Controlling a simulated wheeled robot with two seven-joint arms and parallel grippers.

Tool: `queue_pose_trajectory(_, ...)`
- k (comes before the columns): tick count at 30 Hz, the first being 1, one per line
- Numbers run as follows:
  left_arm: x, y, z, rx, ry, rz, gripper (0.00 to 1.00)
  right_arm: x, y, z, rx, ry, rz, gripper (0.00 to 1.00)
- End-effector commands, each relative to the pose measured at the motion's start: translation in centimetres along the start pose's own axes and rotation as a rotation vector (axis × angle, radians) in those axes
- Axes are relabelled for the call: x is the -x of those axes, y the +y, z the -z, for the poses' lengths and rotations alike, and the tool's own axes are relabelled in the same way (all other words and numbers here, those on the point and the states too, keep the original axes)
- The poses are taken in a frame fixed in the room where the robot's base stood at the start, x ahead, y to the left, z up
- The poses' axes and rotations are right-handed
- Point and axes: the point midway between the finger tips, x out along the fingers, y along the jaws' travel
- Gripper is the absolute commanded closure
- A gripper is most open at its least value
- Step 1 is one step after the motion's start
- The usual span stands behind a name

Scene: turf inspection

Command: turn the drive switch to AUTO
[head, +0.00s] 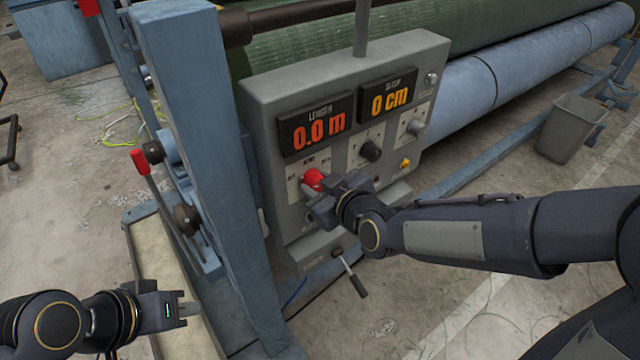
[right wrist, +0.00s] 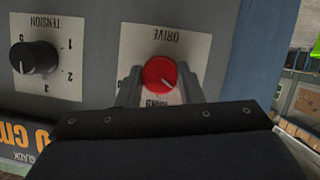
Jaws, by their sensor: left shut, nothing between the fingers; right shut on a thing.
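The red drive switch (head: 313,179) is a round knob on a pale plate at the lower left of the grey control panel (head: 262,110). In the right wrist view the red knob (right wrist: 158,72) sits under the upside-down word DRIVE, with a small pale mark at its lower edge. My right gripper (head: 316,186) is shut on this knob, one finger on each side. The position lettering below the knob is partly hidden by the gripper, and I cannot read AUTO. My left gripper (head: 182,310) is shut and empty at the lower left, away from the panel.
A black tension knob (head: 370,152) is close beside the drive plate. Displays above read 0.0 m (head: 317,128) and 0 cm (head: 387,97). A blue post (head: 205,140) and a red-handled lever (head: 140,162) stand left of the panel. A black-handled lever (head: 350,276) juts out below.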

Motion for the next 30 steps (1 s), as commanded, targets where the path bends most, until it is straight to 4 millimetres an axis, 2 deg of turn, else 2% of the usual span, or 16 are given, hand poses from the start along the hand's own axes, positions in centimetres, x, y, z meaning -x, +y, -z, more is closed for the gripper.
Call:
queue_pose_trajectory(5, -1.2, -0.6, -0.6, 0.000, 0.000, 0.000, 1.00, -0.1, 0.0, -0.3, -0.033, 0.002, 0.012, 0.89)
queue_pose_trajectory(11, -4.0, -1.8, -2.0, 0.000, 0.000, 0.000, 1.00, -0.3, 0.1, -0.7, -0.124, 0.005, 0.048, 0.89)
queue_pose_trajectory(30, -15.7, -7.2, -7.9, 0.000, 0.000, 0.000, 1.00, -0.4, 0.1, -1.1, -0.514, 0.006, 0.213, 0.89)
